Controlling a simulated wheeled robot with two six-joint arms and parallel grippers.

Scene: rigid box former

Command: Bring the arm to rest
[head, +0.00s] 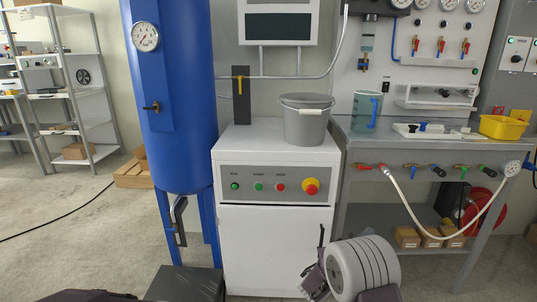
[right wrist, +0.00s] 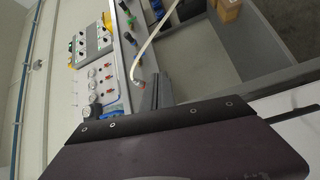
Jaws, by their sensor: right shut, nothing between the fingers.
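My right arm shows at the bottom right of centre in the head view, with a pale ribbed wrist part and a purple bracket. My right gripper (head: 321,236) points upward there, in front of the lower white cabinet, small and partly hidden by the arm. In the right wrist view the dark fingers of the right gripper (right wrist: 158,92) stand together beyond the purple housing, shut with nothing between them. My left gripper is not in view.
A white cabinet (head: 234,240) with buttons carries a grey bucket (head: 306,125). A blue tank (head: 172,110) stands left of it. To the right, a workbench (head: 356,142) has valves, a hanging white hose (head: 410,212) and a yellow bin (head: 503,127). Floor at left is mostly clear.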

